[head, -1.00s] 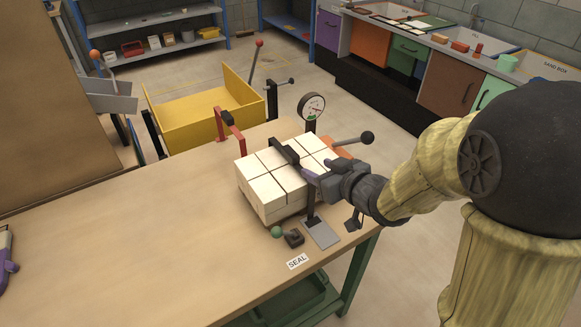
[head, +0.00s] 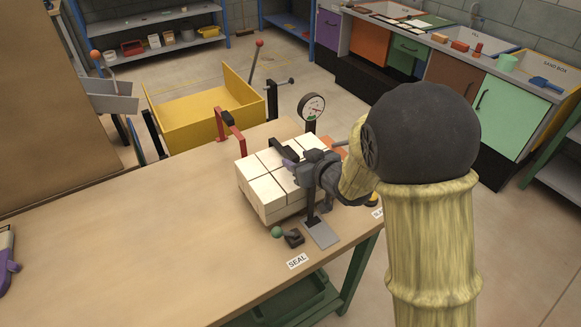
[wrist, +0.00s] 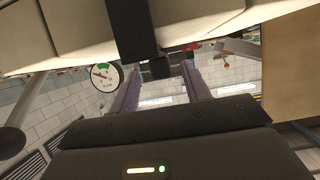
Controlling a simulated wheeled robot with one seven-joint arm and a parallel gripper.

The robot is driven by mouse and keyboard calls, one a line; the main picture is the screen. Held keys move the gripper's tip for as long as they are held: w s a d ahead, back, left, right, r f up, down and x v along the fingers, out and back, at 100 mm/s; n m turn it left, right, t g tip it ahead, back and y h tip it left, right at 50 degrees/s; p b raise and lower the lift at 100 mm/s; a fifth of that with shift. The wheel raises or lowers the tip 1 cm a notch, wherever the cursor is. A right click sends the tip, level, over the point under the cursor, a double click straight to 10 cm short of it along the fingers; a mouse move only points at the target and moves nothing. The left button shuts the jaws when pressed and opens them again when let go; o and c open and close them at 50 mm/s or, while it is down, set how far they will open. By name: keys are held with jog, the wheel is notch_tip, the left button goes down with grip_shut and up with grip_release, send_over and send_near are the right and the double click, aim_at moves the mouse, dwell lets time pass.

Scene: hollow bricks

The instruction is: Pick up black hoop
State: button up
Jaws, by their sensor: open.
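A black bar (head: 281,149), apparently the top of the black hoop, lies over the cream bricks (head: 262,187) on the table. A dark post (head: 311,215) rises from a grey plate (head: 323,235) at the table's right edge; my gripper hides whether it joins the bar. My gripper (head: 290,160) is at the bar's near end, above the bricks. In the wrist view its two purple fingers (wrist: 163,78) stand apart, open. A black block (wrist: 160,68) shows in the gap between them, beside a black upright band (wrist: 133,30). I cannot tell whether the fingers touch the bar.
A red arch (head: 229,124) with a black block stands behind the bricks. A dial gauge (head: 311,106) stands behind my gripper. A green ball (head: 277,232) and a small black piece (head: 294,239) lie in front. The table's left part (head: 130,240) is mostly clear.

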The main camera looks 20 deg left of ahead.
aim_at(290, 155)
jog(key=p+x, duration=0.1)
jog(key=x, duration=0.4)
jog(key=shift+a, duration=0.1)
jog(key=shift+r, duration=0.1)
jog(key=shift+c, duration=0.2)
grip_shut()
